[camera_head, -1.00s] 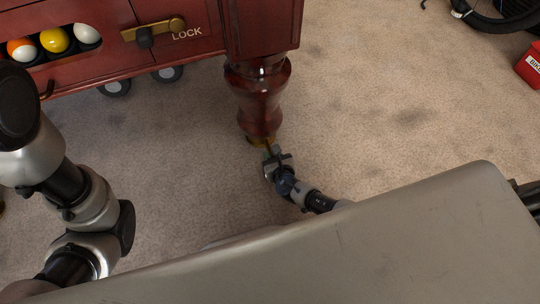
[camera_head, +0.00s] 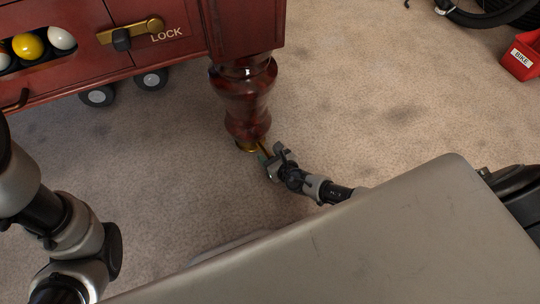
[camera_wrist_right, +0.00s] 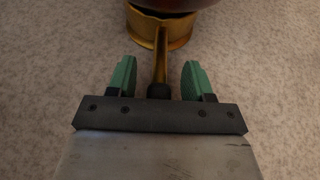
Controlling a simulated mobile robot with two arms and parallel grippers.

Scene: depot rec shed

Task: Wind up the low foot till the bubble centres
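The dark red turned table leg (camera_head: 244,95) ends in a brass foot (camera_head: 245,147) on the carpet; the foot also shows at the top of the right wrist view (camera_wrist_right: 178,36). A brass lever (camera_wrist_right: 160,58) sticks out of the foot towards my right gripper and ends in a dark knob (camera_wrist_right: 159,91). My right gripper (camera_head: 264,155) is at the foot's lower right in the head view. Its green fingers are open, one each side of the lever, with gaps showing. My left arm shows at the left, its gripper out of frame. No bubble level is visible.
The red cabinet has a LOCK latch (camera_head: 130,33), a slot of balls (camera_head: 28,46) and small wheels (camera_head: 151,79) below. A red BIKE bin (camera_head: 522,57) and a bicycle wheel (camera_head: 485,10) stand at upper right. Carpet around the foot is clear.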

